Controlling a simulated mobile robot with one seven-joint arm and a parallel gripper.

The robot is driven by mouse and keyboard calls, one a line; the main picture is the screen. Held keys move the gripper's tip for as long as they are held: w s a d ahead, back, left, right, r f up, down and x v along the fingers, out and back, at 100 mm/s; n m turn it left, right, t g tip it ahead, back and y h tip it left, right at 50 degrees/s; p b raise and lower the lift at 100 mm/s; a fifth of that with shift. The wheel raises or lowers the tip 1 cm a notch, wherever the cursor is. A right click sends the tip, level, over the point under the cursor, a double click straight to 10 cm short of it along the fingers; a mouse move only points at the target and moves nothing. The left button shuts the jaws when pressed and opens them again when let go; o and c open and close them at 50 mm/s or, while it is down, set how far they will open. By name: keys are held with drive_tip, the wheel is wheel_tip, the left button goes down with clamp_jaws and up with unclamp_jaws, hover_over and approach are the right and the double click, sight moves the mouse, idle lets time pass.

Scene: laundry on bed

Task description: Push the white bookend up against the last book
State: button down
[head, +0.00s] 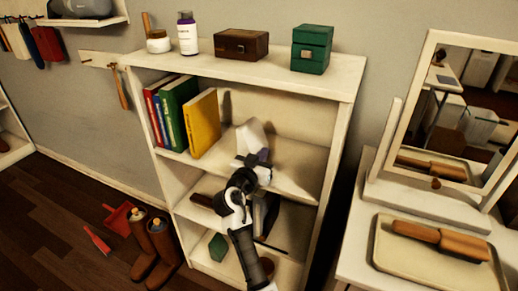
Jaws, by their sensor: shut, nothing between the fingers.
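The white bookend (251,136) stands on the upper shelf of the bookcase, right of the books and apart from them. The last book is the yellow one (204,123), leaning a little at the right end of a row with a green book (178,108), a blue book (159,118) and a red book (151,112). A gap of bare shelf lies between the yellow book and the bookend. My gripper (262,157) is shut and empty, in front of the bookend's lower right part. It hides part of the bookend's base, and I cannot tell whether they touch.
The bookcase's right side panel (335,155) stands right of my arm. A brown box (242,44), a green box (312,49) and bottles stand on its top. Lower shelves hold dark items and a green box. A vanity with a mirror (462,110) and tray is at right.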

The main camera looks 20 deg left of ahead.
drive_tip(key=shift+a+b, duration=0.35)
drive_tip(key=shift+a, duration=0.9)
drive_tip(key=shift+a, duration=0.1)
drive_tip(key=shift+w+a+b, duration=0.2)
drive_tip(key=shift+a+b, duration=1.6)
drive_tip(key=shift+a, duration=3)
drive_tip(key=shift+d, duration=0.15)
drive_tip(key=shift+d+b, duration=0.3)
drive_tip(key=shift+d, duration=1.1)
drive_tip(key=shift+s, duration=0.15)
drive_tip(key=s+b, duration=0.1)
drive_tip(key=s, duration=1.2)
drive_tip(key=shift+s+a, duration=0.2)
drive_tip(key=shift+s, duration=0.2)
